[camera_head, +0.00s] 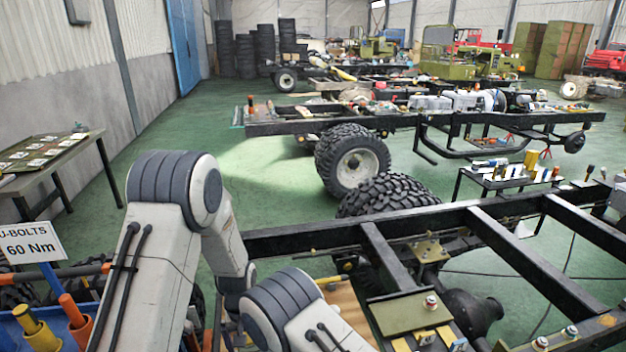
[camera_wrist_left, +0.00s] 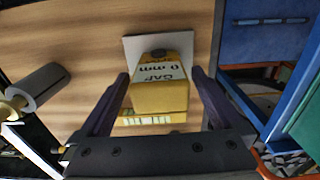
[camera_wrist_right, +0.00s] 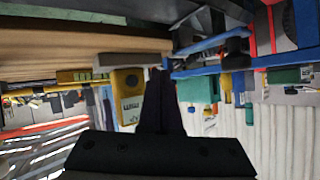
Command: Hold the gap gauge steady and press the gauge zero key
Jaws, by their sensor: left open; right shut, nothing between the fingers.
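The gap gauge is a yellow block with a white label reading "GAP 0 mm". In the left wrist view the gauge (camera_wrist_left: 160,97) lies between the fingers of my left gripper (camera_wrist_left: 162,85), which is open with a finger on each side; contact cannot be told. A dark knob (camera_wrist_left: 158,53) shows at its far end, possibly the zero key. In the right wrist view the gauge (camera_wrist_right: 127,92) appears just left of my right gripper (camera_wrist_right: 166,75), which is shut and empty. Both grippers are hidden behind my arms in the head view.
The gauge is by a pale plate (camera_wrist_left: 132,48) on a wooden surface (camera_wrist_left: 70,30). A blue bin (camera_wrist_left: 228,50) stands right of it, and a grey cylinder (camera_wrist_left: 42,86) lies left. In the head view a black chassis frame (camera_head: 520,258) fills the right.

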